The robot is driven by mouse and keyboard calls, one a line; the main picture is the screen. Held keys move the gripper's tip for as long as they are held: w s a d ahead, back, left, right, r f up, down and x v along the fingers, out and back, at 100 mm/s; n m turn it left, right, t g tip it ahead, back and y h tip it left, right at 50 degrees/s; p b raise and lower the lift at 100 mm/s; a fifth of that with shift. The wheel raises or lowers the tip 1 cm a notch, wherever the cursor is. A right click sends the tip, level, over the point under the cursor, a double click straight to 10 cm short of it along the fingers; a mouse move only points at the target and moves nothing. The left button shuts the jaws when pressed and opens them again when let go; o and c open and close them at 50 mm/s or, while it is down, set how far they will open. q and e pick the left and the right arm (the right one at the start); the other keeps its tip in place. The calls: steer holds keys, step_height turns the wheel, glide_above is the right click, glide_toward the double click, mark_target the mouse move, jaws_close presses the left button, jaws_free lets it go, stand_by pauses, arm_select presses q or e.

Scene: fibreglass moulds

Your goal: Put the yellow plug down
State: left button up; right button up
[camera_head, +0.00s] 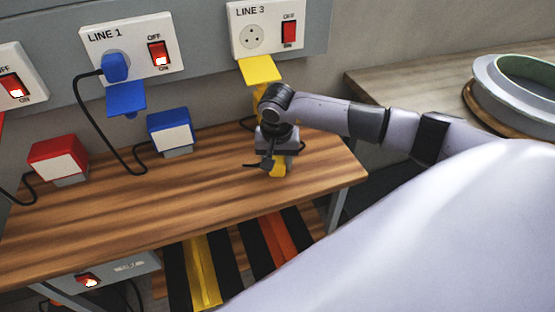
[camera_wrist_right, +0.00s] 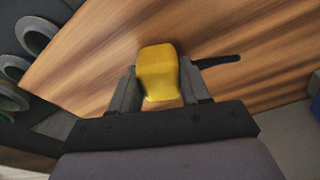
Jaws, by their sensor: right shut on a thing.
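The yellow plug (camera_wrist_right: 157,72) is between the two fingers of my right gripper (camera_wrist_right: 160,92) in the right wrist view, with its black cord to the right. In the head view my right gripper (camera_head: 275,160) is low over the right part of the wooden shelf (camera_head: 120,205), and a little of the yellow plug (camera_head: 277,168) shows below it. I cannot tell whether the plug touches the shelf. My left gripper is not in view.
The LINE 3 socket panel (camera_head: 252,38) has an empty socket, with a yellow tab (camera_head: 260,69) below it. A blue plug (camera_head: 116,66) sits in LINE 1. A red box (camera_head: 58,156) and a blue box (camera_head: 170,130) stand on the shelf. The shelf's middle front is clear.

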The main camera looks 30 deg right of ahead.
steer(key=shift+f+b, duration=0.4)
steer(key=o, duration=1.2)
steer(key=shift+r, duration=0.15)
